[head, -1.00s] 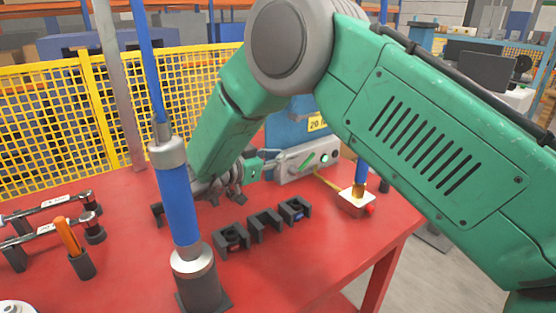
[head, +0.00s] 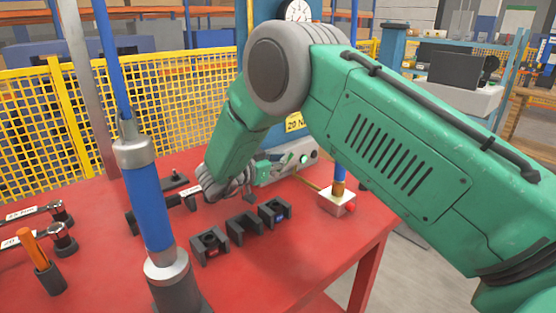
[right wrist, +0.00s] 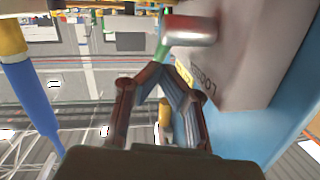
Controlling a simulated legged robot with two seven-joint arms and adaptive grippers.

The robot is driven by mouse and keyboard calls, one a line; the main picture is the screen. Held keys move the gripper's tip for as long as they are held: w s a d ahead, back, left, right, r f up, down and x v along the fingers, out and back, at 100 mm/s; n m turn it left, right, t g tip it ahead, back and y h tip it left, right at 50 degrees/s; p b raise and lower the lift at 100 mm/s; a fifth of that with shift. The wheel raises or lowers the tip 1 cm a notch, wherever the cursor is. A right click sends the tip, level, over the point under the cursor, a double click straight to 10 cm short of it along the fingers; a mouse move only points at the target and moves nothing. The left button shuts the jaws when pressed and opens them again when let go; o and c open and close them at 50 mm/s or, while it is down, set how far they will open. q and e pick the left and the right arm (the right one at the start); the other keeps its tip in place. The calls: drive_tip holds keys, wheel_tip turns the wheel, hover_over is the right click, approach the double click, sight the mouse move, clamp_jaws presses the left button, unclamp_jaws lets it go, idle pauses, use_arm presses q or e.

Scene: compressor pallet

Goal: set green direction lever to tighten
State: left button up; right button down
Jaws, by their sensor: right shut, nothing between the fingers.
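The green direction lever (head: 282,162) sits on the front of a grey control box (head: 272,175) at the back of the red table. In the right wrist view a small green part (right wrist: 162,50) shows beside a metal cylinder (right wrist: 190,31) on the box, whose face carries lettering. My right gripper (head: 262,167) is at the left part of the box, close to the lever. In the right wrist view its fingertips (right wrist: 166,74) meet, with nothing held, just below the green part; I cannot tell whether they touch it. My left gripper is out of view.
A blue tool (head: 148,200) stands upright at front left. Black holders (head: 243,228) sit mid-table. A small box with a red button (head: 337,201) is at the right edge. A yellow fence (head: 40,110) stands behind.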

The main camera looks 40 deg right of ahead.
drive_tip(key=shift+d, duration=0.25)
drive_tip(key=shift+d+y+p, duration=0.25)
drive_tip(key=shift+y+p, duration=0.15)
drive_tip(key=shift+p, duration=0.45)
drive_tip(key=y+p, duration=0.1)
drive_tip(key=p, duration=0.2)
drive_tip(key=d+y+p, duration=0.1)
drive_tip(key=y+p, duration=0.1)
drive_tip(key=f+y+p, duration=0.1)
drive_tip(key=y+p, duration=0.1)
drive_tip(key=p, duration=0.1)
drive_tip(key=shift+d+f+m+g+p, duration=0.1)
drive_tip(key=shift+d+m+g+p, duration=0.2)
drive_tip(key=shift+d+g+p, duration=0.1)
drive_tip(key=shift+f+y+p, duration=0.45)
drive_tip(key=shift+y+p, duration=0.3)
drive_tip(key=shift+y, duration=0.25)
drive_tip(key=shift+a+r, duration=0.2)
drive_tip(key=shift+a, duration=0.05)
drive_tip(key=v, duration=1.1)
drive_tip(key=shift+w+r, duration=0.15)
